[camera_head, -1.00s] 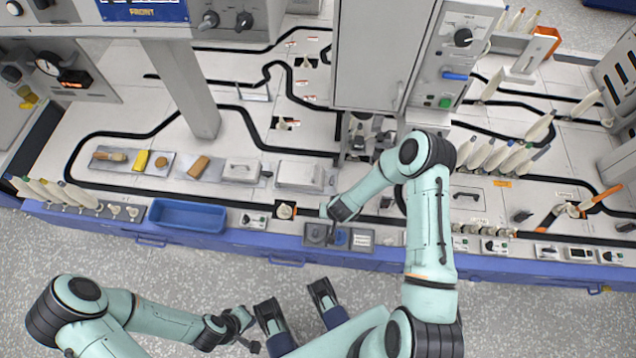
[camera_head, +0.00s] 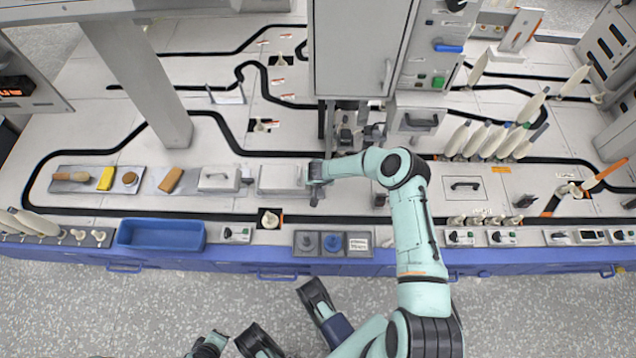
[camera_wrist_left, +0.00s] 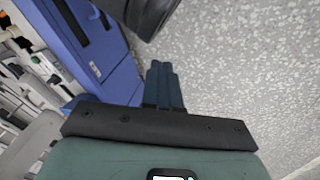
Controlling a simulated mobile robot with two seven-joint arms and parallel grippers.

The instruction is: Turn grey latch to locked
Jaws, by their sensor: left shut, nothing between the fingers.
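A dark grey round latch (camera_head: 307,242) sits on a grey plate at the bench's front edge in the head view. A blue round one (camera_head: 333,243) is right beside it, with a white label (camera_head: 359,244) to the right. Which way the grey latch is turned is too small to tell. My right gripper (camera_head: 316,198) hangs above the bench behind the grey latch, apart from it, beside a grey box lid; its fingers are too small to read. My left gripper (camera_wrist_left: 163,68) is shut and empty over the floor in the left wrist view; only part of that arm shows in the head view.
A blue tray (camera_head: 160,234) stands at the front left. A grey box (camera_head: 282,180) lies close to my right gripper. A tall grey cabinet (camera_head: 357,50) rises behind. Bobbins (camera_head: 480,140) stand to the right. The floor before the bench is clear.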

